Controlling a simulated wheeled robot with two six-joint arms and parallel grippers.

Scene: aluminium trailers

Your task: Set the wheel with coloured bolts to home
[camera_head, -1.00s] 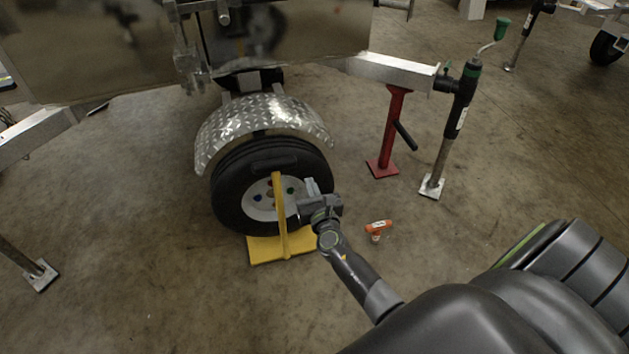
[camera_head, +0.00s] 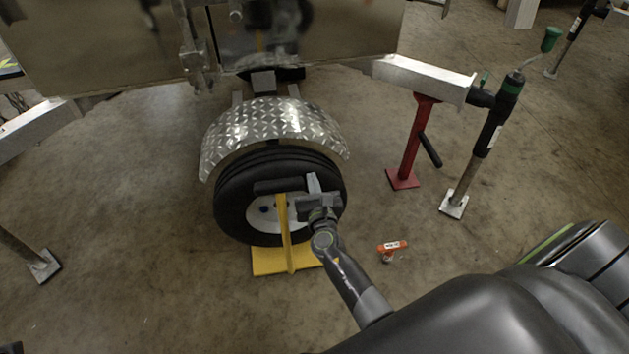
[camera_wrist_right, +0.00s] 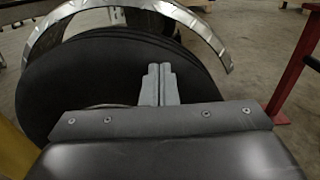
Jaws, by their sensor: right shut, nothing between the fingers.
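The wheel (camera_head: 232,190) has a black tyre and a pale hub under a diamond-plate fender (camera_head: 270,122). A blue bolt (camera_head: 264,210) shows on the hub; the other bolts are hidden or too small to tell. My right gripper (camera_head: 312,184) is shut and empty, in front of the wheel's upper right part. In the right wrist view its closed fingers (camera_wrist_right: 158,82) point at the dark tyre (camera_wrist_right: 95,80); I cannot tell whether they touch it. My left gripper is not in view.
A yellow stand (camera_head: 268,262) with an upright post and black handle (camera_head: 278,186) stands before the wheel. A red support (camera_head: 412,145) and a jack leg (camera_head: 468,165) stand right. An orange-and-white item (camera_head: 392,246) lies on the floor.

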